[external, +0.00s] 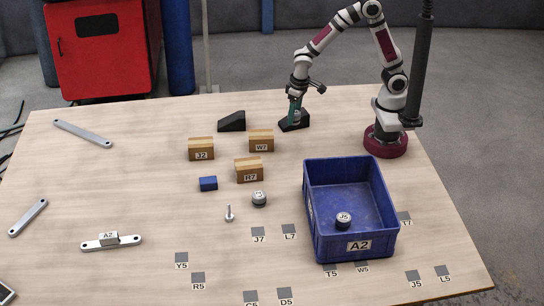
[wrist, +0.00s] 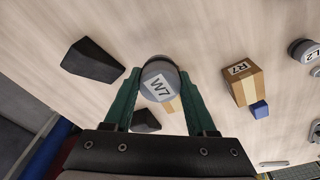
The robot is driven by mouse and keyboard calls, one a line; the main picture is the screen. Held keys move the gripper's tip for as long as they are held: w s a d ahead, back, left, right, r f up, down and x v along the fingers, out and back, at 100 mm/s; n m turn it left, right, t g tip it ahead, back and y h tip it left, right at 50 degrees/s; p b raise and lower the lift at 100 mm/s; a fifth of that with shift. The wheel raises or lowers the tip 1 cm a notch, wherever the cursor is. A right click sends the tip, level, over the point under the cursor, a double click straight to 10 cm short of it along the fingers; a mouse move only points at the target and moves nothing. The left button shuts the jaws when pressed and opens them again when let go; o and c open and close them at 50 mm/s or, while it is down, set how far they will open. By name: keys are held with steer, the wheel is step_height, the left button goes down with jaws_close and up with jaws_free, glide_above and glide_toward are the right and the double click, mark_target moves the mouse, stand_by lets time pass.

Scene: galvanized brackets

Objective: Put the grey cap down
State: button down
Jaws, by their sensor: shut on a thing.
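A grey cap (wrist: 160,80) labelled W7 is held between the green fingers of my gripper (wrist: 159,84), with its labelled top facing the wrist camera. In the external view my gripper (external: 296,107) points down at the back of the table, in front of or over a black wedge (external: 294,124); the exact height of the cap is hard to tell. Another grey cap (external: 259,199) stands on the table near the middle. A grey cap (external: 344,220) labelled J5 is inside the blue bin (external: 318,237) labelled A2.
A second black wedge (external: 232,121) and cardboard boxes (external: 201,149) stand left of my gripper. A blue block (external: 208,184), a bolt (external: 229,214) and metal bars (external: 82,133) lie further out. The left middle of the table is clear.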

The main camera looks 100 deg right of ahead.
step_height(320, 180, up, 5)
steer(key=shift+w+r, duration=0.1)
steer(key=a+n, duration=0.5)
steer(key=a, duration=0.5)
steer(key=n+y, duration=0.2)
steer(key=n, duration=1)
glide_above(349, 212)
steer(key=f, duration=1.5)
steer(key=shift+d+f, duration=0.2)
steer(key=shift+c, duration=1)
jaws_free()
steer(key=shift+f, duration=0.1)
